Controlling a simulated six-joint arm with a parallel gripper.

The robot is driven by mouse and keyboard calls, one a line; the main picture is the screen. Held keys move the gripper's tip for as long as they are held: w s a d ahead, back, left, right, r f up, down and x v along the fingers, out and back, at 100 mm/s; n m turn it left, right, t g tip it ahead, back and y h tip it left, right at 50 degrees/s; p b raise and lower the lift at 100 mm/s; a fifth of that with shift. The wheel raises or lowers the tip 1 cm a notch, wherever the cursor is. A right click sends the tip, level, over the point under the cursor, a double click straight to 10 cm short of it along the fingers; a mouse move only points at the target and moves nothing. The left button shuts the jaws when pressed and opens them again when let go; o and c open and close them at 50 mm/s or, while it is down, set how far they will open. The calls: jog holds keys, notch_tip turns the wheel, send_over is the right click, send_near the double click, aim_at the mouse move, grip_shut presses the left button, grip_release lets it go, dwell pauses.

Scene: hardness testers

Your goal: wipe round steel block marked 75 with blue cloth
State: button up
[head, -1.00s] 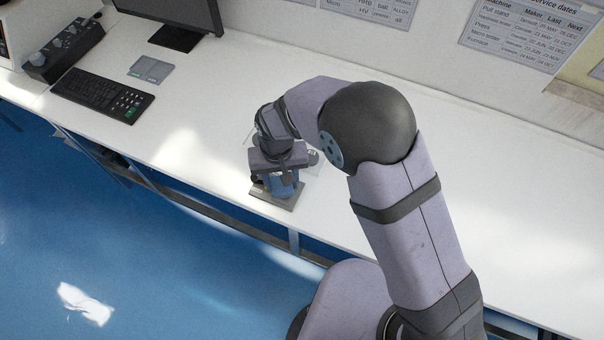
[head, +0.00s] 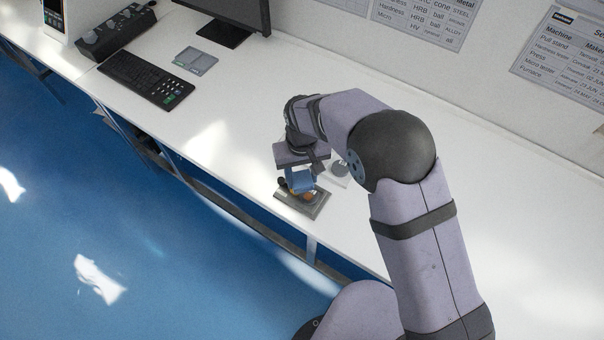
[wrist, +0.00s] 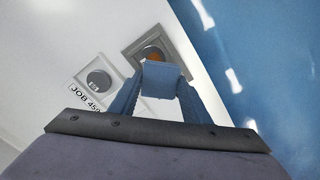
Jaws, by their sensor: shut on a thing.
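My gripper (head: 302,172) is shut on the blue cloth (wrist: 163,80), a folded pad between its fingers in the wrist view. It holds the cloth just above a grey square tray (head: 316,207), which has an orange-brown round patch inside. A round steel block (wrist: 98,79) with a small light mark on top sits on a white card left of the cloth in the wrist view. The mark is too small to read surely. In the head view the block (head: 340,168) shows just right of my gripper, partly hidden by my wrist.
The white card (wrist: 84,98) reads "JOB 459" or similar. A keyboard (head: 146,79), a small grey pad (head: 195,60), a control box (head: 116,32) and a monitor (head: 235,18) stand at the back left. The bench front edge is close to the tray. The bench on the right is clear.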

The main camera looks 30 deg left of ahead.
aim_at(314, 200)
notch_tip(314, 200, down, 4)
jog(key=b, duration=0.2)
jog(key=shift+f+b, duration=0.15)
jog(key=shift+b, duration=0.2)
jog(key=shift+f+b, duration=0.3)
jog(key=shift+f, duration=0.3)
jog(key=shift+d+r+p, duration=0.1)
jog(key=shift+d+p, duration=0.25)
jog(key=shift+d, duration=0.8)
jog(key=shift+c, duration=0.4)
jog(key=shift+d, duration=0.75)
jog(key=shift+s+a, duration=0.1)
jog(key=shift+a+b, duration=0.45)
jog(key=shift+a, duration=1.4)
jog(key=shift+d, duration=2.2)
jog(key=shift+a, duration=2)
jog(key=shift+d, duration=1.95)
jog(key=shift+a, duration=2.05)
jog(key=shift+d, duration=0.25)
jog(key=shift+d+p, duration=0.55)
jog(key=shift+d, duration=1.35)
notch_tip(314, 200, up, 8)
jog(key=p, duration=0.5)
jog(key=shift+p, duration=0.35)
